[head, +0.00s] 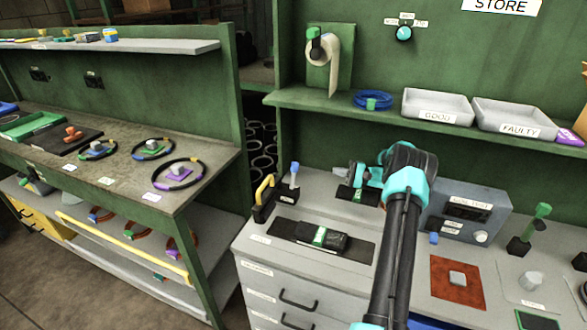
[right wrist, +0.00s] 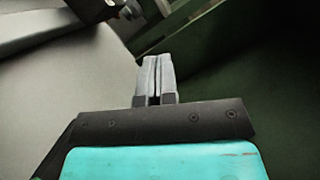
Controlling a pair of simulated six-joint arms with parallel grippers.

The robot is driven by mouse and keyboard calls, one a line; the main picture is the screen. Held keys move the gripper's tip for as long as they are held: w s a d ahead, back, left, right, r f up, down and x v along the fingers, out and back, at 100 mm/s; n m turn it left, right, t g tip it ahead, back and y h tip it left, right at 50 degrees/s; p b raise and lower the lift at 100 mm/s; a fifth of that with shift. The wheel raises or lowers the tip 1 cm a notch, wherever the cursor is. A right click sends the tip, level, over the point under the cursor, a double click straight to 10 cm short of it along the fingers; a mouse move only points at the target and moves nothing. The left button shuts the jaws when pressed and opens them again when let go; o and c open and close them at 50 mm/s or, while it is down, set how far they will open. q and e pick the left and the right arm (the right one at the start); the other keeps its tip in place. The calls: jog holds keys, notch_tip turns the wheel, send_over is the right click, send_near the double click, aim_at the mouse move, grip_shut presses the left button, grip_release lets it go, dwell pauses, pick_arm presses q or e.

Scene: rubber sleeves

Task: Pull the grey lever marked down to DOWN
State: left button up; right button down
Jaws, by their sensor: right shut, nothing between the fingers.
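My right gripper (head: 345,172) is over the back of the grey bench, above a dark pad, with its fingers pointing left. In the right wrist view its two grey fingertips (right wrist: 157,62) are pressed together with nothing between them. My left gripper is not in view.
A yellow-handled dark box (head: 264,197) stands beside the stick. A dark device with a green band (head: 320,237) lies on a mat in front. A grey-blue meter box (head: 468,212) and a green-topped stick (head: 530,228) are at right. A shelf (head: 320,107) runs above.

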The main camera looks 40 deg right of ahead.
aim_at(294, 176)
dwell(0.3)
jog(key=s+a+r+x, duration=0.1)
jog(key=x, duration=1.1)
jog(key=shift+a+r, duration=0.15)
jog(key=shift+a, duration=0.5)
jog(key=shift+a+r, duration=0.1)
jog(key=shift+a, duration=0.05)
